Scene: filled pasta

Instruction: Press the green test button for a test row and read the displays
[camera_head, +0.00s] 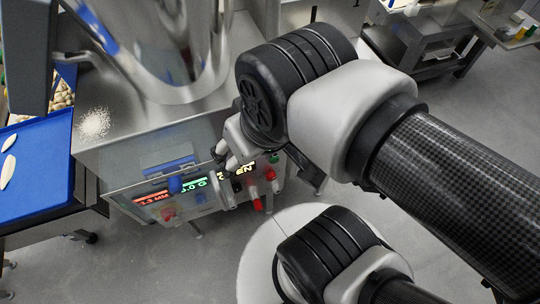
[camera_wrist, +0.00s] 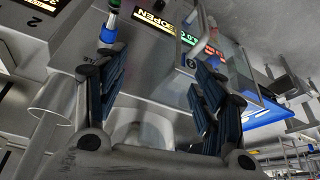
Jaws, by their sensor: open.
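A metal control panel (camera_head: 205,212) on the front of the machine carries three lit displays. The red display (camera_head: 152,197) seems to read "-2.3 MM", the green display (camera_head: 194,186) seems to read "0.0", and the yellow display (camera_head: 244,168) ends in "EN". In the wrist view the yellow display (camera_wrist: 153,19) reads "OPEN". A small green button (camera_head: 274,158) shows at the panel's upper right; its label is unreadable. My gripper (camera_head: 226,157) is in front of the panel, left of that button, partly hidden by my wrist. Its fingers (camera_wrist: 160,62) are apart with nothing between them.
Red controls (camera_head: 270,174) and a blue knob (camera_head: 175,185) stick out of the panel. A steel hopper (camera_head: 165,60) stands above. A blue tray (camera_head: 35,170) with pale pieces is at left.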

